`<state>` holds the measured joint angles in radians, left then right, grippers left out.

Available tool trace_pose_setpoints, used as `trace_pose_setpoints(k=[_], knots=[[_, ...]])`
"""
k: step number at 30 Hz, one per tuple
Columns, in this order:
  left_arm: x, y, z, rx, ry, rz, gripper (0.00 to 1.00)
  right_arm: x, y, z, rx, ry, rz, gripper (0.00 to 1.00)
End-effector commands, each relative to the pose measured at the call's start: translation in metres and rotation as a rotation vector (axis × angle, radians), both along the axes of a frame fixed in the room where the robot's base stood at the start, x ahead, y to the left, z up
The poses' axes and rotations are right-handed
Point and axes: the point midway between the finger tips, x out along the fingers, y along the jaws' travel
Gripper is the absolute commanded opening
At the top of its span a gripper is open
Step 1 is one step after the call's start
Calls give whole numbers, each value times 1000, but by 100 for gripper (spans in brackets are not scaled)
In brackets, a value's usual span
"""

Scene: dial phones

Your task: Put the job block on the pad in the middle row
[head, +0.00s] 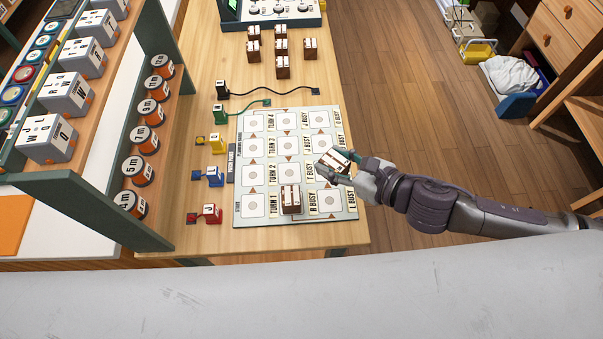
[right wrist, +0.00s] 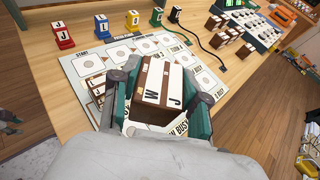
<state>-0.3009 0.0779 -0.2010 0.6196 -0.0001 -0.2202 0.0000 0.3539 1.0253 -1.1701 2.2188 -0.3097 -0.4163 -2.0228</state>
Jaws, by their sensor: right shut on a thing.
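My right gripper (head: 342,168) is shut on a brown block with a white lettered top (head: 331,159). It holds this block over the right side of the pale board (head: 270,218). In the right wrist view the held block (right wrist: 163,84) sits between the two green-grey fingers, and its white top carries the letters J and what looks like M or W. A second brown and white block (head: 290,198) stands on a pad in the TURN 1 line. The board has several square pads, such as the bare pad in the TURN 2 line (head: 289,173). My left gripper is out of view.
Red (head: 211,213), blue (head: 215,176), yellow (head: 216,142) and green (head: 220,114) lettered blocks stand left of the board. Several brown blocks (head: 282,47) stand beyond it, near a console (head: 278,12). A shelf with blocks and drums fills the left. Black and green cords cross the table.

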Motion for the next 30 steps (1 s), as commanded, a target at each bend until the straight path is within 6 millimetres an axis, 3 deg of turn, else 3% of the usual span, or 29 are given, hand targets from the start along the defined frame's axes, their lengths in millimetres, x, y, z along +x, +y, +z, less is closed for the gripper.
trace_pose_setpoints(k=[5,18,23,30], knots=[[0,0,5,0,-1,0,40,3,18,-5,4,0,14,9],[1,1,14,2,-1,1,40,61,88,-60,2,1,12,9],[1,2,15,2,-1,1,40,67,95,-69,0,1,12,9],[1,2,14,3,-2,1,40,66,95,-102,1,5,11,9]])
